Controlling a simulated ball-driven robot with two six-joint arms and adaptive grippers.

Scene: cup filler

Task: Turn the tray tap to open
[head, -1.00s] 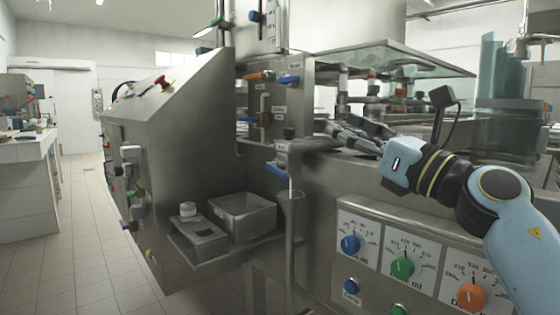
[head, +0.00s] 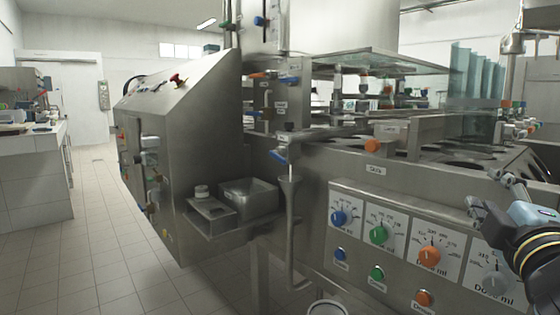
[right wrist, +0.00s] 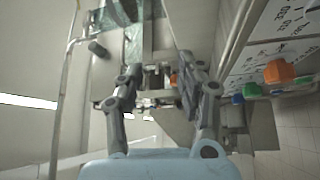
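Several lever taps show on the steel machine in the head view. A blue lever tap (head: 279,157) sits above a funnel pipe, its handle sloping down to the right. Higher up are a blue lever (head: 289,80) and an orange lever (head: 257,75), both nearly level. Their labels are too small to read, so I cannot tell which is the tray tap. My right gripper (head: 486,191) is at the right edge, well away from these taps. In the right wrist view my right gripper (right wrist: 157,78) has its fingers apart with nothing held. My left gripper is out of view.
A steel bin (head: 250,204) stands on a low shelf left of the funnel pipe (head: 289,190). Dosing knobs, including an orange one (head: 429,256), line the front panel near my right arm. A glass shelf (head: 375,63) overhangs the machine top. The floor (head: 95,225) at left is clear.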

